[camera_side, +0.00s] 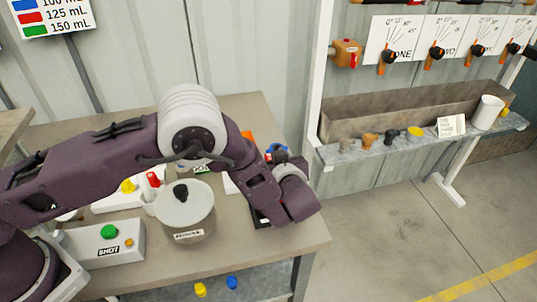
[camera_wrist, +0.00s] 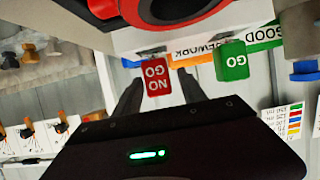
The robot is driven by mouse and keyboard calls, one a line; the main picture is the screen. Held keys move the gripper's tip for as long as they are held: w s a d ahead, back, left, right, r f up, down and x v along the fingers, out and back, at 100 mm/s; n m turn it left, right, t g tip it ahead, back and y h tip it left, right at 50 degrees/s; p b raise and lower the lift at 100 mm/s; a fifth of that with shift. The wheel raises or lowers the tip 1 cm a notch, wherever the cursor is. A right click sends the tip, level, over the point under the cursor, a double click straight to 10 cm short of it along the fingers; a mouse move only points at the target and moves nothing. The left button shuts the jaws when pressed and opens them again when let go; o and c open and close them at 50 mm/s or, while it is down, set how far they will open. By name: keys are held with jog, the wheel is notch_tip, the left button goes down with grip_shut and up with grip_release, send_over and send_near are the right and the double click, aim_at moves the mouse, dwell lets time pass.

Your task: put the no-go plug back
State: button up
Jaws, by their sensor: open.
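The no-go plug shows as a red tag lettered NO GO (camera_wrist: 156,77) in the wrist view, upside down. It appears between the two fingers of my gripper (camera_wrist: 157,92), which are apart, with pale gaps showing on both sides of the tag. Whether either finger touches it, I cannot tell. A green GO tag (camera_wrist: 231,62) is to the right, outside the fingers. A white block with a red ring and dark centre (camera_wrist: 178,8) fills the top of the wrist view. In the side view my wrist hides the fingers and the no-go plug.
Green GOOD and orange REWORK labels (camera_wrist: 262,36) lie behind the tags. On the bench, a lidded pot (camera_side: 187,215) and a SHOT box (camera_side: 105,245) stand left of my wrist. A shelf trough (camera_side: 370,118) is at the right.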

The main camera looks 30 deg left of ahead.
jog(key=v, duration=1)
jog(key=w+d+r+m+t+h, duration=0.1)
jog(key=w+r+h, duration=0.3)
jog(key=r, duration=0.4)
jog(key=w+d+r+t+h, duration=0.1)
jog(key=w+r+t+h, duration=0.2)
jog(key=r, duration=0.4)
jog(key=s+a+r+m+g+h, duration=0.1)
jog(key=s+r+m+h, duration=0.15)
jog(key=r, duration=0.35)
jog(key=s+a+r+m+h, duration=0.1)
jog(key=s+r+m+h, duration=0.15)
jog(key=r, duration=0.45)
jog(key=s+a+m+g+h, duration=0.15)
jog(key=s+a, duration=0.25)
jog(key=s, duration=0.4)
jog(key=s+a+m+g, duration=0.15)
jog(key=s+a, duration=0.25)
jog(key=s, duration=0.4)
jog(key=s+a+f+g+y, duration=0.2)
jog(key=s+a+f, duration=0.2)
jog(key=s, duration=0.4)
jog(key=s+a+f+g+y, duration=0.1)
jog(key=s+a+f+y, duration=0.1)
jog(key=s+a+f, duration=0.2)
jog(key=s+a, duration=0.2)
jog(key=s, duration=0.2)
jog(key=shift+g, duration=0.4)
